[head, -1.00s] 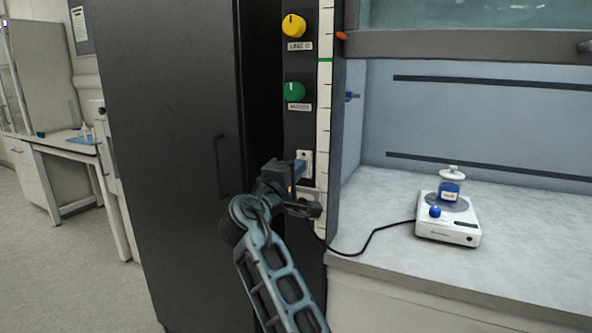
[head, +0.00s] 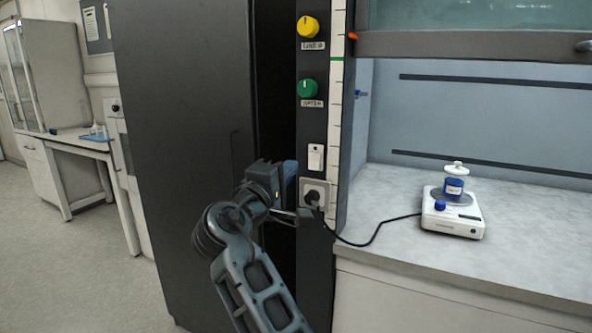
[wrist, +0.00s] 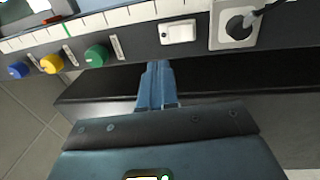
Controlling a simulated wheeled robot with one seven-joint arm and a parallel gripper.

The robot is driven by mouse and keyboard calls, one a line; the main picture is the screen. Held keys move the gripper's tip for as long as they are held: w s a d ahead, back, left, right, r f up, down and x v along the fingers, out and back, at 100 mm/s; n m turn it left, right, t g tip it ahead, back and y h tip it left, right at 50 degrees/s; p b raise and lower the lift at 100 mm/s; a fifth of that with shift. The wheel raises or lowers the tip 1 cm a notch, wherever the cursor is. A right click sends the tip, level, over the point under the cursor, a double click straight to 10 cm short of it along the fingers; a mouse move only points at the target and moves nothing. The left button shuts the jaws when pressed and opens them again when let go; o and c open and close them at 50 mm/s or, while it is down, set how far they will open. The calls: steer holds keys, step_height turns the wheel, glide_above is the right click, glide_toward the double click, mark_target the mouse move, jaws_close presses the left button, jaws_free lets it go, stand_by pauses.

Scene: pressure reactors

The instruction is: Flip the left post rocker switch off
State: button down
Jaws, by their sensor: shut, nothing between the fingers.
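The white rocker switch (head: 316,157) sits on the dark left post (head: 313,128) of the fume hood, below the green knob and just above a power socket. It also shows in the wrist view (wrist: 178,32), near the top and a little right of my fingertips. My gripper (head: 292,183) is shut and empty, below and left of the switch in the head view. In the wrist view my gripper (wrist: 157,68) points at the post with a gap between the fingertips and the switch. I cannot make out which side of the rocker is pressed.
A yellow knob (head: 308,27) and a green knob (head: 307,89) are higher on the post. A plug with a black cable sits in the socket (head: 314,195). The cable runs to a white stirrer (head: 453,214) on the hood bench. A dark cabinet (head: 180,130) stands left.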

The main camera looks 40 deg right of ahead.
steer(key=shift+r+v, duration=0.15)
steer(key=shift+v, duration=0.6)
steer(key=shift+r+v, duration=0.15)
steer(key=shift+v, duration=0.55)
steer(key=s+a+f+n+t+y, duration=0.2)
steer(key=s+f+y, duration=0.1)
steer(key=f, duration=0.4)
steer(key=s+a+f+n+t+y, duration=0.1)
steer(key=s+a+f+t+y, duration=0.15)
steer(key=f, duration=0.55)
steer(key=s+a+f+n+t+y, duration=0.1)
steer(key=s+f+n+t+y, duration=0.15)
steer(key=f, duration=0.45)
steer(key=s+a+f+y, duration=0.4)
steer(key=s+f+y, duration=0.1)
steer(key=s, duration=0.4)
steer(key=s+a+m+y, duration=0.2)
steer(key=s+a, duration=0.1)
steer(key=s, duration=0.4)
steer(key=s+a+m+y, duration=0.2)
steer(key=s+a, duration=0.1)
steer(key=s, duration=0.5)
steer(key=s+a+r+m+t+y, duration=0.1)
steer(key=s+r+m, duration=0.4)
steer(key=s, duration=0.6)
steer(key=shift+a+r, duration=0.25)
steer(key=shift+r, duration=0.5)
